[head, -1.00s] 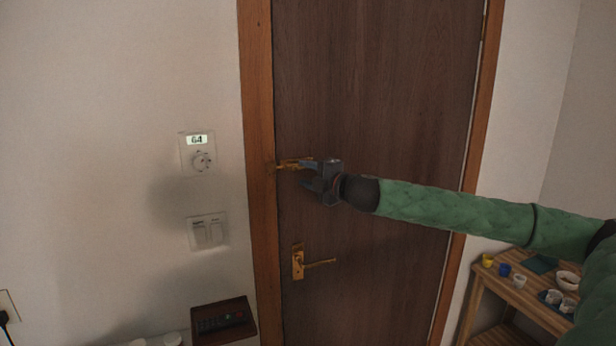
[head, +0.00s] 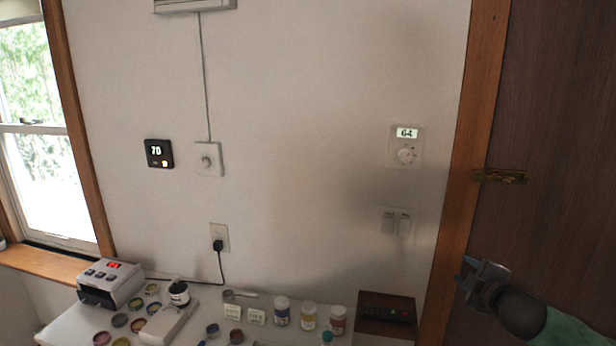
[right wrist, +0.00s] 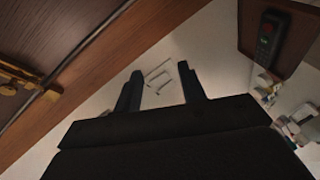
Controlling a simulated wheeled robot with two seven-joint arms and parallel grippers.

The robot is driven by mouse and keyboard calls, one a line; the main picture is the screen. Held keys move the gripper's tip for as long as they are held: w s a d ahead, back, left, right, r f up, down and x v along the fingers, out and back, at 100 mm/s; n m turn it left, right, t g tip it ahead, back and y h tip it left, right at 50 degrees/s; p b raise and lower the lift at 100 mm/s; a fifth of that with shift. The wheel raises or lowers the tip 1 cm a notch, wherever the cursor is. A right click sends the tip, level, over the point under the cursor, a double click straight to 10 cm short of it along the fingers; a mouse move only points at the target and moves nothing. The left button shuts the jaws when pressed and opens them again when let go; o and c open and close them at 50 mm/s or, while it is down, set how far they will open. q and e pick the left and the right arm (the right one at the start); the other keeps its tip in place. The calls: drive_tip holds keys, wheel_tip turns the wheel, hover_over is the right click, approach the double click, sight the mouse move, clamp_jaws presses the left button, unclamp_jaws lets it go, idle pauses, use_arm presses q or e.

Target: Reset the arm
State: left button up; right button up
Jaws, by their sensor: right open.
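My right gripper (head: 470,274) is at the lower right of the head view, in front of the wooden door frame and the dark door (head: 545,140). Its green-sleeved arm comes in from the lower right corner. The gripper is open and empty. In the right wrist view its two dark fingers (right wrist: 161,92) stand apart, with the wall and a double light switch (right wrist: 160,76) beyond them. A brass latch (head: 500,176) is on the door edge above the gripper, clear of it. My left gripper is not in view.
A thermostat reading 64 (head: 406,147) and a double switch (head: 396,223) are on the wall left of the door. A white table (head: 60,329) below holds jars, paint pots, a grey device (head: 110,283) and a remote in a brown tray (head: 388,328). A window (head: 45,140) is at far left.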

drive_tip(key=s+a+f+m+g+h, duration=0.1)
drive_tip(key=s+a+f+m+g, duration=0.5)
drive_tip(key=s+f, duration=0.65)
drive_tip(key=s+a+f+m+g+h, duration=0.1)
drive_tip(key=s+a+f+m+g, duration=0.15)
drive_tip(key=s+a+f, duration=0.8)
drive_tip(key=s+a+f+m+g, duration=0.15)
drive_tip(key=s+f, duration=0.25)
drive_tip(key=s, duration=0.4)
drive_tip(key=s+f+m+g, duration=0.2)
drive_tip(key=s+f+m, duration=0.15)
drive_tip(key=s, duration=0.45)
wheel_tip(320, 180, down, 25)
drive_tip(key=w+a+g+y+b, duration=0.1)
drive_tip(key=w, duration=0.2)
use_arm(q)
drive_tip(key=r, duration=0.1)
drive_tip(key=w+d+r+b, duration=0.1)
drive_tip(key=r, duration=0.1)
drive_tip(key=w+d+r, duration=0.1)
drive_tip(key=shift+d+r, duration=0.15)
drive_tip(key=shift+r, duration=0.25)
use_arm(e)
drive_tip(key=s+f, duration=0.4)
drive_tip(key=f, duration=0.9)
drive_tip(key=s+f, duration=0.4)
drive_tip(key=f, duration=0.9)
drive_tip(key=shift+s+a+n+g, duration=0.3)
drive_tip(key=shift+s+n+g, duration=0.1)
drive_tip(key=shift+n, duration=0.05)
